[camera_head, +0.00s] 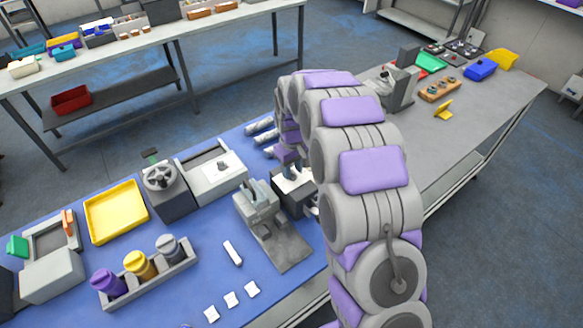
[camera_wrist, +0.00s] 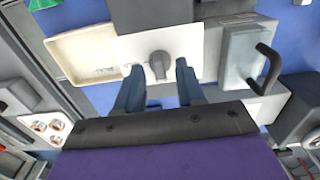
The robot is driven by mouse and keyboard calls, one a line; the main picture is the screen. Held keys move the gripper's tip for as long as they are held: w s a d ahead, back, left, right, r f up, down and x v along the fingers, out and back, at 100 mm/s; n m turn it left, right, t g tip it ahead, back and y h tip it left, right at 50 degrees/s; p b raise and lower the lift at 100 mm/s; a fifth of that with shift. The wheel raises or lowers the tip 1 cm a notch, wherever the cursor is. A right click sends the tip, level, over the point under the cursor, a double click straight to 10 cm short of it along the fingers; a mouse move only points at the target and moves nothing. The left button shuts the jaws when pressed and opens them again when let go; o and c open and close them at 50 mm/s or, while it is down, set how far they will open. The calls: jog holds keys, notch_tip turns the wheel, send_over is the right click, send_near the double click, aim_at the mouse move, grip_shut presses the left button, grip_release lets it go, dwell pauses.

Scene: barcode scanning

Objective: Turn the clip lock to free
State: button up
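A small grey knob with a short lever, likely the clip lock (camera_wrist: 160,64), sits on a white panel (camera_wrist: 200,45) in the wrist view. Its lever points down in the picture. My gripper (camera_wrist: 159,76) has its two blue-grey fingers spread, one on each side of the knob. White panel shows between each finger and the knob, so I see no contact. Depth to the panel is hard to tell. In the head view my gripper (camera_head: 292,172) is over a dark box with a white top (camera_head: 296,184); the knob is not distinguishable there.
A grey press-like device (camera_head: 262,205) stands just left of my gripper. A box with a handwheel (camera_head: 163,184), a yellow tray (camera_head: 115,210) and a rack of bottles (camera_head: 150,272) stand farther left. In the wrist view a box with a black handle (camera_wrist: 248,60) is right of the panel.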

aim_at(292, 171)
notch_tip(292, 171, up, 17)
jog(key=p, duration=0.1)
dwell(0.3)
jog(key=shift+a, duration=0.1)
jog(key=s+d+r+m+b, duration=0.15)
jog(key=s+d, duration=0.25)
jog(key=s, duration=0.5)
jog(key=s+d+m+b, duration=0.15)
jog(key=s+d, duration=0.25)
jog(key=s, duration=0.5)
jog(key=s+d+f+m+g+b, duration=0.1)
jog(key=s+d+f+m, duration=0.1)
jog(key=s, duration=1)
jog(key=s+d+f+m+b, duration=0.1)
jog(key=s+f, duration=0.3)
jog(key=s, duration=0.8)
jog(key=shift+d+f+m+g, duration=0.4)
jog(key=shift+d+m, duration=0.1)
jog(key=shift+d, duration=0.15)
